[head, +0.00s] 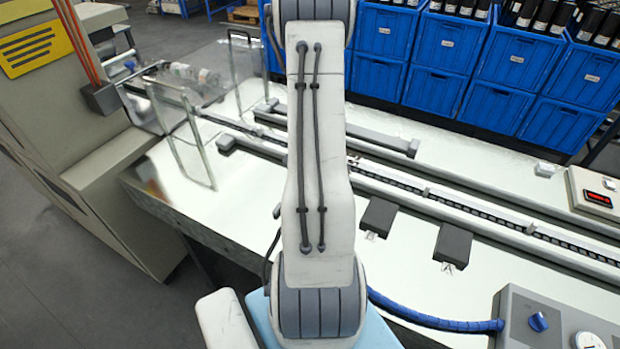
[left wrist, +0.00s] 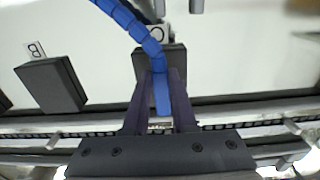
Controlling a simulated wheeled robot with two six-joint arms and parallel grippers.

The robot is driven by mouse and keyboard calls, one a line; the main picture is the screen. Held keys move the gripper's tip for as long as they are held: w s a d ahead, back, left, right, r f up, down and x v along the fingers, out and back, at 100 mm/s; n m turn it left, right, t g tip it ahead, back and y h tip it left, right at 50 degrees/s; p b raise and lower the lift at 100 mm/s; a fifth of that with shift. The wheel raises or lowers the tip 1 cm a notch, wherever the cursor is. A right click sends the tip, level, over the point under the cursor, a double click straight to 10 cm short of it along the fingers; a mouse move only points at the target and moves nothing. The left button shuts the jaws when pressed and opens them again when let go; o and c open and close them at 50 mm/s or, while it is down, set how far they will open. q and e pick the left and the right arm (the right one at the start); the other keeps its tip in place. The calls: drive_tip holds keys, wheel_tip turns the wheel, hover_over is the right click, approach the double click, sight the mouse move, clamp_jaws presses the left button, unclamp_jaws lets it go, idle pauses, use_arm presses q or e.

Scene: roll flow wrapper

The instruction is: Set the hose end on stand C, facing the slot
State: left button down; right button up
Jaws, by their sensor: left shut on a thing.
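In the left wrist view my left gripper (left wrist: 160,76) is shut on the blue hose end (left wrist: 161,95), which lies between its dark fingers. The hose (left wrist: 128,20) runs from there to the upper left. Stand C, a dark block (left wrist: 174,60), shows behind the fingertips with its C label (left wrist: 158,34). The hose end overlaps it in view; I cannot tell whether they touch. The slot is not discernible. In the head view my arm hides the gripper, the hose end and apparently stand C; the blue hose (head: 430,319) emerges at lower right. My right gripper is not seen.
Stand B (left wrist: 52,85) is beside stand C. Two dark stands (head: 378,214) (head: 452,245) show right of my arm. A chain conveyor (head: 440,202) runs behind them. A grey box (head: 532,305) with a blue knob holds the hose's other end. Blue crates (head: 435,90) line the back.

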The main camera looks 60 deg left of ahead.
use_arm(q)
drive_tip(key=shift+f, duration=0.5)
drive_tip(key=shift+f+b, duration=0.3)
drive_tip(key=shift+f, duration=0.05)
drive_tip(key=c, duration=0.6)
unclamp_jaws()
drive_tip(key=shift+c, duration=0.2)
wheel_tip(320, 180, up, 10)
drive_tip(key=shift+r, duration=0.2)
